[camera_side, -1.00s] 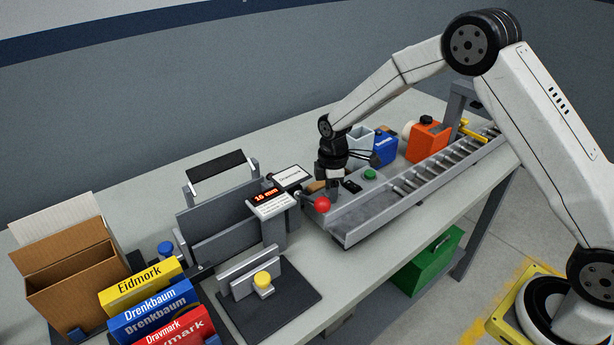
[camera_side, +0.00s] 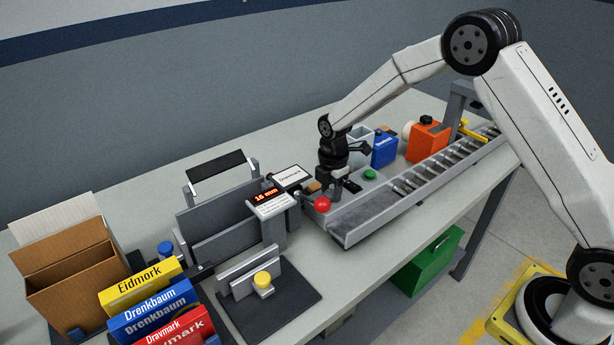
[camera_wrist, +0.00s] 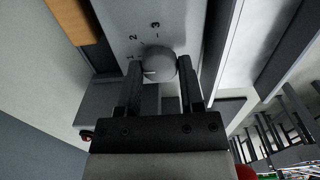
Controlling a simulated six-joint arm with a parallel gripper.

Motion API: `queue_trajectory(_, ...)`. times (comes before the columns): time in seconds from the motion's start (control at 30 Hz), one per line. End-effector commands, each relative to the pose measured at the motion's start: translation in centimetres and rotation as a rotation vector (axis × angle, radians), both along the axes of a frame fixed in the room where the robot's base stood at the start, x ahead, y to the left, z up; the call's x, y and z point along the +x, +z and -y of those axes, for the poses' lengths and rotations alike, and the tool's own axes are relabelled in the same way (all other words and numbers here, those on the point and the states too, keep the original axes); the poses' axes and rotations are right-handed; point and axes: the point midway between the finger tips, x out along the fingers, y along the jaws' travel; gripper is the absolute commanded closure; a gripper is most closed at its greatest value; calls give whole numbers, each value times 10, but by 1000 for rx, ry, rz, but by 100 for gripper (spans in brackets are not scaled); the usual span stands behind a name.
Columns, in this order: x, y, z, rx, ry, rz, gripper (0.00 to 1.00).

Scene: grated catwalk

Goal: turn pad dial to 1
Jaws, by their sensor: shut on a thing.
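The pad dial (camera_wrist: 160,66) is a round grey knob on a light grey panel (camera_wrist: 120,12) in the wrist view. Numbers 2 and 3 show on the panel, with a mark partly by the left finger. A short white line on the dial points left, toward the left finger. My gripper (camera_wrist: 161,70) has one finger on each side of the dial and is shut on it. In the side view my gripper (camera_side: 333,183) reaches down to the near end of the conveyor, hiding the dial.
A red ball-shaped knob (camera_side: 322,204), a green button (camera_side: 370,174) and a labelled display (camera_side: 290,177) are close to my gripper. Blue (camera_side: 384,150) and orange (camera_side: 428,140) containers stand behind. The conveyor trough (camera_side: 375,215) is empty at this end.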

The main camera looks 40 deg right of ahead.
Motion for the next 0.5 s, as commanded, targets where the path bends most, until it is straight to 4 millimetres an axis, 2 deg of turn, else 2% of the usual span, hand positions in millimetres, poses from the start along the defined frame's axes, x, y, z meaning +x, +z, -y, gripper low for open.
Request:
queue_trajectory(0.2, 0, 0, 0, -1, 2, 1, 100)
queue_trajectory(0.23, 0, 0, 0, -1, 2, 1, 49)
queue_trajectory(0.33, 0, 0, 0, -1, 1, 1, 17)
queue_trajectory(0.5, 0, 0, 0, 0, 0, 1, 17)
